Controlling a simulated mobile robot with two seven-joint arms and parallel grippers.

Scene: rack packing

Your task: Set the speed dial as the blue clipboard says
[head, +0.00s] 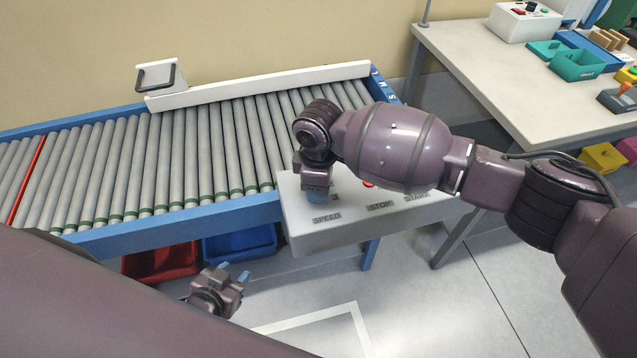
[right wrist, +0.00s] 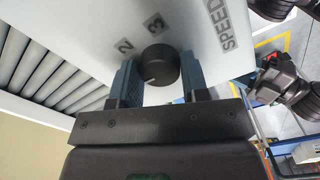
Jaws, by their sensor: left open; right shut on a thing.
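The pale control box (head: 301,232) stands at the conveyor's near right end, with SPEED, STOP and START labels. My right gripper (head: 318,192) is over the SPEED end and hides the dial in the head view. In the right wrist view the black speed dial (right wrist: 160,66) sits between the two fingers of my right gripper (right wrist: 158,82), which is shut on it. A small pale mark shows on the dial. My left gripper (head: 233,271) is open and empty, low over the floor. I cannot make out the blue clipboard or its writing.
The roller conveyor (head: 180,150) runs to the left, with a white guide rail (head: 270,84). A red bin (head: 160,263) and a blue bin (head: 240,243) stand below it. A table (head: 480,60) at the right holds teal trays (head: 577,66) and a white box (head: 522,22).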

